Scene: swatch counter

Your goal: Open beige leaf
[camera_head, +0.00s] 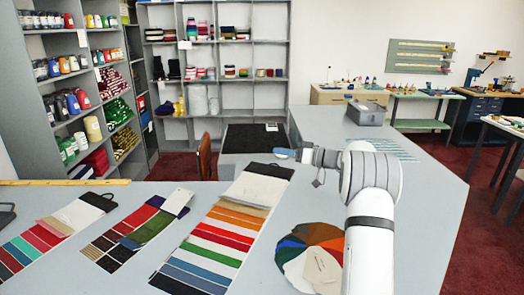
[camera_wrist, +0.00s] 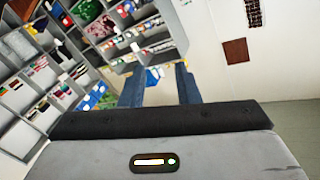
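A round fan of coloured leaves (camera_head: 312,240), in brown, orange, green, red and blue, lies on the counter just left of my arm. A pale beige leaf (camera_head: 322,268) lies over its front, partly cut off by my arm. A long swatch card (camera_head: 212,240) left of it has a beige strip (camera_head: 243,208) among striped colours. I cannot tell which beige piece is the task's leaf. My gripper (camera_head: 283,153) is raised above the counter, pointing left, away from the swatches. In the wrist view its two blue fingers (camera_wrist: 158,78) stand apart with nothing between them.
Two more swatch cards, one with a purple leaf (camera_head: 135,230) and one with red and teal strips (camera_head: 50,235), lie to the left. A yellow ruler (camera_head: 65,182) lies along the far-left edge. A grey bin (camera_head: 366,112) stands farther back. The counter's right side is mostly clear.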

